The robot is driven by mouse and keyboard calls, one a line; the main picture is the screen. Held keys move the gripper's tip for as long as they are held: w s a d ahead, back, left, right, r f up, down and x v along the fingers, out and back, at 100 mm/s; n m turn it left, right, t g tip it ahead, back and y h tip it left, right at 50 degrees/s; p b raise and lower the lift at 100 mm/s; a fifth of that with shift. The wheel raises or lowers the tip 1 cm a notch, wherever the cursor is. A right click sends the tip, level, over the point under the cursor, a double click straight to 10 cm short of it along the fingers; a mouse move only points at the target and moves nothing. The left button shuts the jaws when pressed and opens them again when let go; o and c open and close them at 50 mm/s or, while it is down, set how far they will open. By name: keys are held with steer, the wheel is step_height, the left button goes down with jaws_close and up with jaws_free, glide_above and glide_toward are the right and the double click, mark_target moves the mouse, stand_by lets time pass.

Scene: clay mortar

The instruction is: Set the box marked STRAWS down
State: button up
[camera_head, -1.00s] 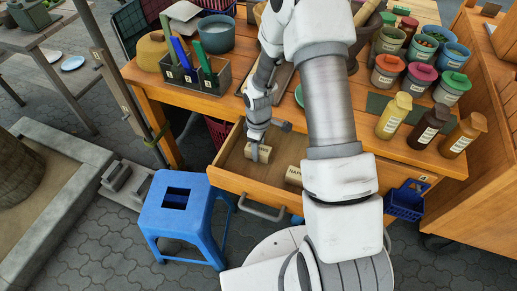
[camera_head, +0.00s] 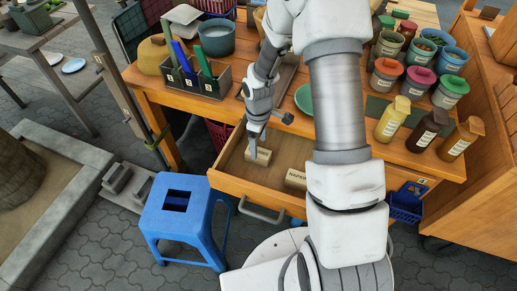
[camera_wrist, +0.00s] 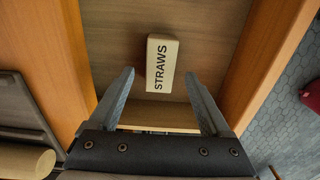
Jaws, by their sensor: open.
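The box marked STRAWS (camera_wrist: 161,65) is a small tan carton lying on the bottom of the open wooden drawer (camera_wrist: 205,20). Its label reads clearly in the wrist view, and the box (camera_head: 262,156) also shows inside the drawer in the head view. My gripper (camera_wrist: 160,95) is open in the wrist view, with its two fingers apart and nothing between the tips. The box lies just beyond the fingertips there. In the head view my gripper (camera_head: 254,142) is just above the box, and its fingers partly overlap it.
A second carton marked NAPKINS (camera_head: 296,178) lies to the right in the drawer, partly hidden by my arm. Sauce bottles (camera_head: 427,129) and lidded jars (camera_head: 386,75) stand on the tabletop. A blue stool (camera_head: 178,215) stands in front of the drawer.

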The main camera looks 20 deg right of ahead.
step_height(320, 180, up, 7)
steer(key=p, duration=0.1)
step_height(320, 180, up, 18)
steer(key=m+t+h, duration=0.1)
steer(key=m+t, duration=0.2)
steer(key=m, duration=0.2)
glide_above(259, 152)
steer(key=s, duration=0.7)
steer(key=s+r+m+t+y, duration=0.1)
steer(key=s+r+m+t, duration=0.1)
steer(key=s+r+m, duration=0.3)
steer(key=s+r, duration=0.4)
steer(key=s, duration=0.4)
steer(key=shift+a+r+m+t, duration=0.2)
steer(key=shift+m+t, duration=0.1)
steer(key=shift+m, duration=0.1)
step_height(259, 152, up, 7)
steer(key=p, duration=0.6)
steer(key=shift+f+p, duration=0.2)
steer(key=shift+p, duration=0.15)
steer(key=shift+s, duration=0.1)
